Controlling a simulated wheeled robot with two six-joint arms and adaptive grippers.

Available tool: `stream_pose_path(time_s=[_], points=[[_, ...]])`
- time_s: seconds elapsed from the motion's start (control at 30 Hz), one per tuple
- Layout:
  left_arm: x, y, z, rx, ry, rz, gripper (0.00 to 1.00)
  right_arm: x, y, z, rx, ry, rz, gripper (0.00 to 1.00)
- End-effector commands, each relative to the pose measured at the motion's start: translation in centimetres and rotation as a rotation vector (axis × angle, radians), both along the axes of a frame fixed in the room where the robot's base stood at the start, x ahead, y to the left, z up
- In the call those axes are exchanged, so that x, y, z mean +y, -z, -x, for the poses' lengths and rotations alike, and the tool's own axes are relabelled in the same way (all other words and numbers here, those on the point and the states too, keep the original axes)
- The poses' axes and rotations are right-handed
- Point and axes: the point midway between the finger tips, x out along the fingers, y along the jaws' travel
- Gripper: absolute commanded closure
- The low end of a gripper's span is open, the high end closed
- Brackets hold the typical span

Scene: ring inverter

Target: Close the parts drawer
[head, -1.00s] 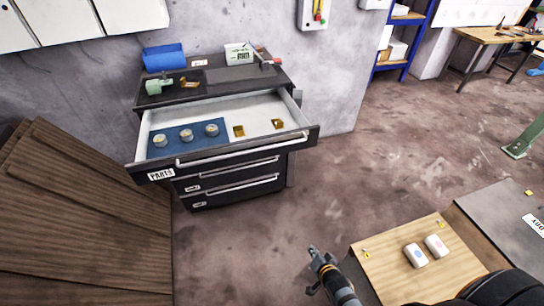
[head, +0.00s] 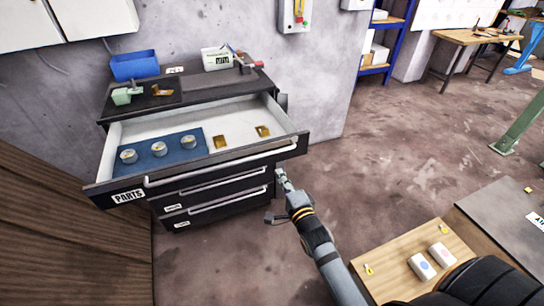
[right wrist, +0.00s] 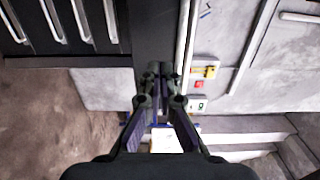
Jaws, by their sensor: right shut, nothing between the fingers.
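The parts drawer (head: 226,157) is the top drawer of a dark cabinet (head: 197,95) and stands pulled out. Its front carries a PARTS label (head: 128,196) and a long pale handle (head: 222,167). My left gripper is not in view.
Two lower drawers (head: 214,196) are shut. A blue bin (head: 134,65), a green part and a white box with a display stand on the cabinet top. A wooden board (head: 385,262) with two white blocks is at lower right. Wooden panels (head: 70,240) stand at left. Floor right of the cabinet is clear.

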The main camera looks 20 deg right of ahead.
Motion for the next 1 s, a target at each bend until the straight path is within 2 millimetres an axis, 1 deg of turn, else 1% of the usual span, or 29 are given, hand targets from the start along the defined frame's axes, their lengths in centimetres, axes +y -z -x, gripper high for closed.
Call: stream_pose_path(time_s=[0.03,0.2,0.3,0.4,0.53,0.87,1.0], points=[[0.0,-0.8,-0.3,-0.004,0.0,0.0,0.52,0.0,-0.6,-1.2,-0.002,0.0,-0.003,1.0],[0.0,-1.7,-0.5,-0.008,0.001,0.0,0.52,0.0,-0.4,-4.6,-0.002,0.0,-0.001,1.0],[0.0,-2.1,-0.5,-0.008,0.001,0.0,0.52,0.0,-0.2,-6.0,0.0,0.0,0.0,1.0],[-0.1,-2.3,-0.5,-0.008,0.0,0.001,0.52,0.0,-0.1,-6.9,0.001,0.0,0.0,1.0],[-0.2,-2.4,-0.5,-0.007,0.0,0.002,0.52,0.0,0.0,-7.5,0.0,0.0,0.0,1.0],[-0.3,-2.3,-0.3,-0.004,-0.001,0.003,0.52,0.0,0.1,-7.5,0.0,0.0,0.0,1.0],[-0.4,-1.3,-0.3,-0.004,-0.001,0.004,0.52,-0.5,0.4,-8.1,-0.001,0.0,0.002,1.0]])
